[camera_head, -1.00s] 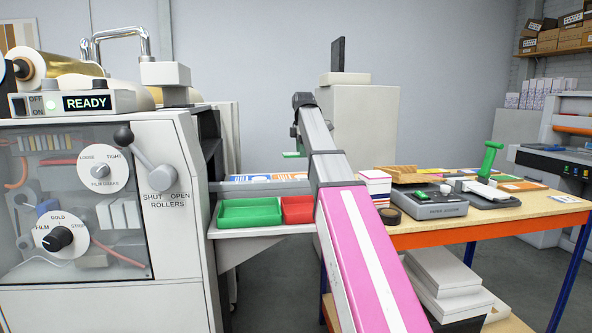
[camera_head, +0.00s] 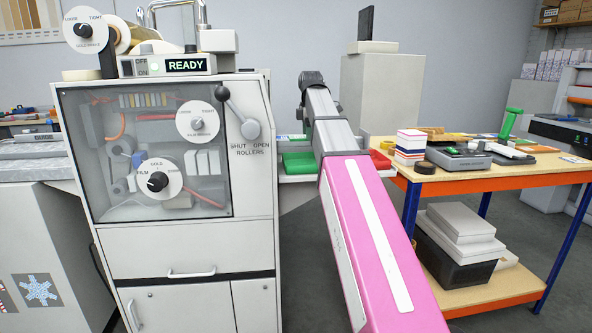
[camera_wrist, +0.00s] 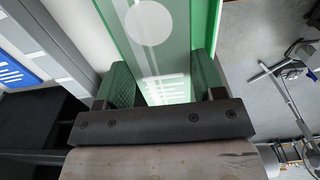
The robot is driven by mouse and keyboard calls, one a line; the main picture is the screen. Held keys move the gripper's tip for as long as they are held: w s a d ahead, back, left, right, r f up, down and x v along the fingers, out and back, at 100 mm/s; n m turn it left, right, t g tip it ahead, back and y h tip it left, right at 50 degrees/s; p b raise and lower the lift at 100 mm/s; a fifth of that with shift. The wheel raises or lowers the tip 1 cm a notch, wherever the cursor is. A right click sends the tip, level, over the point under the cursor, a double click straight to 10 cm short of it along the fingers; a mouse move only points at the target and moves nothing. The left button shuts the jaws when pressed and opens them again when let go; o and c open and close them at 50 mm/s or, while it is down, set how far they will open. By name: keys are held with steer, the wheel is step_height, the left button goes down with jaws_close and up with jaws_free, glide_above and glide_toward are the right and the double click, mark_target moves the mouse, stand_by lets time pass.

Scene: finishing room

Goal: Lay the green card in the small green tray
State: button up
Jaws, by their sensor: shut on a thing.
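The small green tray (camera_head: 298,161) sits on the shelf at the right side of the machine, partly hidden behind my arm. In the wrist view my gripper (camera_wrist: 163,82) shows two green textured pads, shut on the green card (camera_wrist: 150,55), which has a white circle and white lines. Bright green strips run along both sides of it; I cannot tell whether they are the card's border or something behind. In the head view my gripper is hidden behind my arm, and a thin green edge (camera_head: 291,137) shows just beyond the tray.
A red tray (camera_head: 380,160) stands right of the green one, mostly behind my arm. The machine (camera_head: 255,190) with its roller lever stands close on the left. The wooden table (camera_head: 470,182) on the right holds a card stack (camera_head: 410,146) and tools. A blue item (camera_wrist: 15,72) shows in the wrist view.

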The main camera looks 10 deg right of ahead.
step_height(320, 180, down, 10)
steer(key=shift+r, duration=0.1)
stand_by(0.4)
steer(key=shift+f, duration=0.2)
steer(key=o, duration=0.9)
step_height(320, 180, up, 12)
steer(key=shift+r, duration=0.15)
